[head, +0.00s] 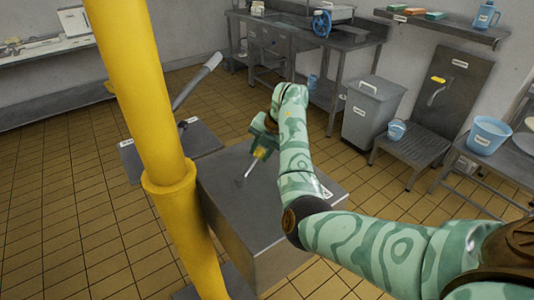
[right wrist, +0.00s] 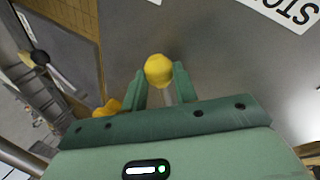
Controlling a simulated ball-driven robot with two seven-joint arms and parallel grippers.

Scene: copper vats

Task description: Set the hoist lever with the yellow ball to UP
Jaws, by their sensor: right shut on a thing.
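The hoist lever is a thin pale rod (head: 249,172) rising at a slant from the top of a grey metal box (head: 225,185). Its yellow ball (head: 260,153) is at my right gripper (head: 261,148). In the right wrist view the yellow ball (right wrist: 159,70) sits between the two green fingertips (right wrist: 160,82), with the rod partly showing below it. My right gripper is shut on the lever at the ball. A white label (right wrist: 290,10) on the box top is cut off and reads "STO". My left gripper is not in view.
A thick yellow post (head: 150,110) stands in front at left, hiding part of the box. A long grey-handled lever (head: 197,80) rises behind it from a labelled plate (head: 200,138). A lidded grey bin (head: 372,112) and a blue bucket (head: 488,135) stand at right. Tiled floor between is clear.

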